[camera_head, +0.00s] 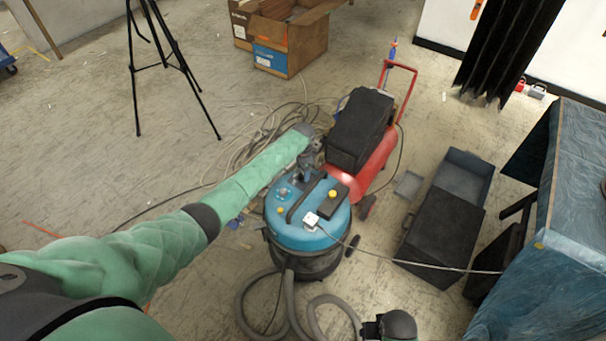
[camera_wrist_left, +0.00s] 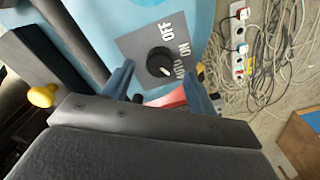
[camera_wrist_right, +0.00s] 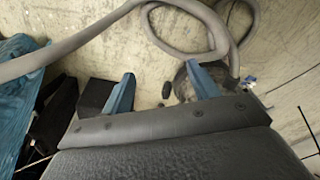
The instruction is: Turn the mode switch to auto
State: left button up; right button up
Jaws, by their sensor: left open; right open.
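The mode switch is a black round knob (camera_wrist_left: 160,61) on a grey plate (camera_wrist_left: 136,43) lettered OFF, ON and AUTO, on the blue vacuum cleaner's top (camera_head: 290,235). Its white pointer mark is on the lower side, towards the AUTO lettering; its exact setting is hard to tell. My left gripper (camera_wrist_left: 158,72) is open, its blue fingers on either side of the knob in the left wrist view; contact is not clear. In the head view my left gripper (camera_head: 309,164) is over the vacuum's back edge and hides the switch. My right gripper (camera_wrist_right: 160,70) is open and empty above the floor.
A red machine with a black top (camera_head: 361,128) stands right behind the vacuum. Grey hose (camera_head: 243,303) loops in front. Cables (camera_head: 255,140) lie behind. A black box (camera_head: 440,235) and a blue-covered table (camera_head: 570,220) are at the right. Open floor lies left.

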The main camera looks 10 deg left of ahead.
pick_arm(q)
notch_tip(320, 180, up, 4)
jog(key=shift+r, duration=0.35)
pick_arm(e)
jog(key=r, duration=0.4)
jog(key=shift+s+a, duration=0.1)
jog(key=shift+s, duration=0.2)
jog(key=shift+w+f, duration=0.2)
jog(key=shift+w, duration=0.05)
